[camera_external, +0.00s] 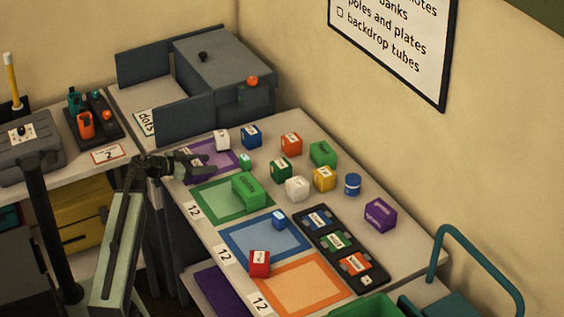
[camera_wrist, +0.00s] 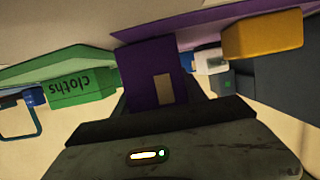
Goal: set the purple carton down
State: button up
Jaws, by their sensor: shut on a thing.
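The purple carton (camera_wrist: 150,75) fills the space ahead of my jaws in the wrist view, with a tan patch on its face. My gripper (camera_external: 203,167) is shut on it, low over the purple mat (camera_external: 222,159) at the left of the table. The mat also shows at the top of the wrist view (camera_wrist: 215,18), close to the carton. I cannot tell whether the carton touches it. In the external view my gripper mostly hides the held carton. Another purple box (camera_external: 380,215) stands at the table's right.
A white item (camera_external: 221,140) and a small green item (camera_external: 245,161) stand by the mat's edges. A green block labelled cloths (camera_wrist: 80,86) is beside it, on the green mat (camera_external: 215,205). A grey bin wall (camera_external: 186,121) rises behind the purple mat.

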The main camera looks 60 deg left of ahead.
aim_at(196, 164)
jog(key=shift+f, duration=0.2)
jog(key=o, duration=1.4)
jog(key=shift+r, duration=0.1)
jog(key=shift+o, duration=0.2)
jog(key=shift+r, duration=0.2)
jog(key=p+v, duration=0.2)
jog(key=v, duration=0.5)
jog(key=shift+s, duration=0.25)
